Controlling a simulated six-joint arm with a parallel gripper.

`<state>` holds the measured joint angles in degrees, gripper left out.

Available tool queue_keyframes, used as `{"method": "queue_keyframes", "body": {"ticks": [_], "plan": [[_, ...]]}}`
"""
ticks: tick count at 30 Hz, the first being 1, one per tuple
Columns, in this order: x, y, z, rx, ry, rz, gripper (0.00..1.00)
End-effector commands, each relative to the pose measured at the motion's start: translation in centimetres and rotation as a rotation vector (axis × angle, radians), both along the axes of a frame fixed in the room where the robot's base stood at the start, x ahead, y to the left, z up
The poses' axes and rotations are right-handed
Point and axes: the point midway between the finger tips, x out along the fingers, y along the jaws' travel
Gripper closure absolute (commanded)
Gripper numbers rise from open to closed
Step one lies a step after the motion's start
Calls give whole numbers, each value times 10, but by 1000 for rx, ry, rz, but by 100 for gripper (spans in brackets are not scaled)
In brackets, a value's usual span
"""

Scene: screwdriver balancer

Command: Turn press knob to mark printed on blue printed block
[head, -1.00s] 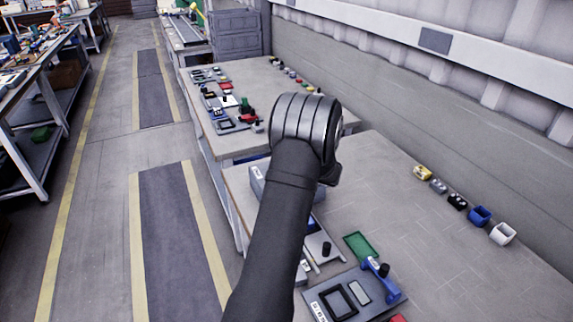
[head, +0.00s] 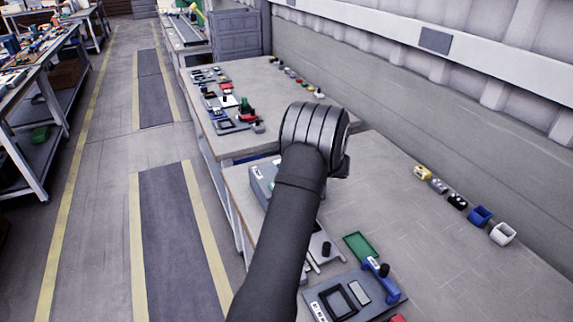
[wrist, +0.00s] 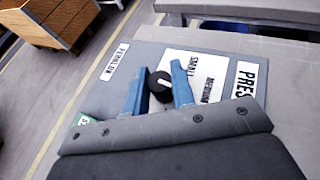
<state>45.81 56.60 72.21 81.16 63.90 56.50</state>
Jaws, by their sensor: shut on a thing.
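In the wrist view my gripper (wrist: 159,68) has its two blue fingers on either side of a round black knob (wrist: 159,88), shut on it. The knob sits on the flat grey face of the press (wrist: 135,58). A white printed card (wrist: 197,70) lies beside the knob, partly hidden by the right finger. A label reading PRES (wrist: 248,80) is cut off by my gripper body. In the head view the press (head: 262,180) shows partly at the left of my arm; my fingers and the knob are hidden there. I cannot make out the blue printed block or its mark.
The bench's middle right is clear. A wooden crate (wrist: 50,20) stands on the floor.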

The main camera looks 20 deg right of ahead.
Motion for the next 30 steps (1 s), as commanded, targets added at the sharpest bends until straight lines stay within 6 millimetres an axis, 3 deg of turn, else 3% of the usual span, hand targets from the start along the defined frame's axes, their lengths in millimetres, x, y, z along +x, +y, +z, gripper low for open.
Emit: {"method": "queue_keyframes", "body": {"ticks": [15,30], "plan": [[1,-1,-1,-1,-1,407,100],[0,0,0,0,0,555,100]]}}
